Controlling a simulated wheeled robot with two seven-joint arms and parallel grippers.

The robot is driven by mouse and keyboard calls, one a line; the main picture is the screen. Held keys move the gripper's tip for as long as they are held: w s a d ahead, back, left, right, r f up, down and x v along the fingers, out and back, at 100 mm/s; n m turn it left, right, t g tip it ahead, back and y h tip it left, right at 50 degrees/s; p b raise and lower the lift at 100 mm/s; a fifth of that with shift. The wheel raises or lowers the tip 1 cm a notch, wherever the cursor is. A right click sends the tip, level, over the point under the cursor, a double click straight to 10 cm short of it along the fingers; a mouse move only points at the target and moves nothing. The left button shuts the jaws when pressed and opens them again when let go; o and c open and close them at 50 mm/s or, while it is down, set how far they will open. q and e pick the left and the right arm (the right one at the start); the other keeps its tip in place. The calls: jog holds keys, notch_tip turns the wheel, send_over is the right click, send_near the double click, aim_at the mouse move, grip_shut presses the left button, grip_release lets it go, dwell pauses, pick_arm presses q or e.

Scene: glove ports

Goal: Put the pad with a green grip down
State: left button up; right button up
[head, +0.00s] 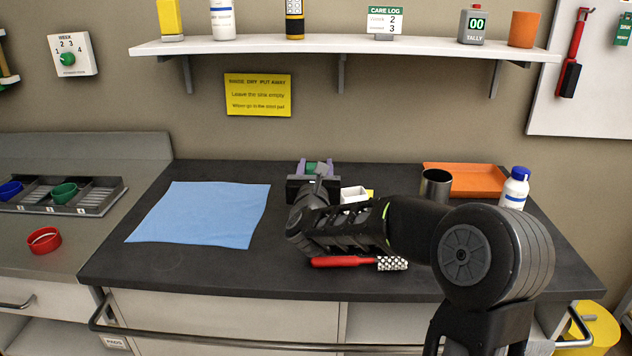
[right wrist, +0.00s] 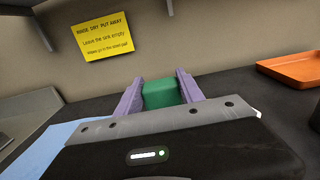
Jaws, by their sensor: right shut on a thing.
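My right gripper (head: 315,169) is over the back middle of the dark counter, its purple fingers shut on the green grip of the pad (head: 311,168). In the right wrist view the green grip (right wrist: 162,93) sits between the two purple fingers (right wrist: 160,92). The pad's underside is hidden, so I cannot tell whether it touches the counter. My left gripper is not in view.
A light blue cloth (head: 200,214) lies left of my right arm. A red-handled tool with a studded head (head: 340,262) lies in front. A white container (head: 354,195), a dark metal cup (head: 435,185), an orange tray (head: 470,180) and a white bottle (head: 514,188) stand to the right.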

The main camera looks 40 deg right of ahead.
notch_tip(320, 180, down, 4)
jog(key=shift+r, duration=0.15)
jog(key=o, duration=1.4)
jog(key=shift+c, duration=0.2)
jog(key=shift+r, duration=0.15)
jog(key=shift+s+a, duration=0.25)
jog(key=shift+s, duration=0.05)
jog(key=b+v, duration=0.2)
jog(key=v, duration=0.9)
jog(key=shift+s+b, duration=0.15)
jog(key=shift+b, duration=0.15)
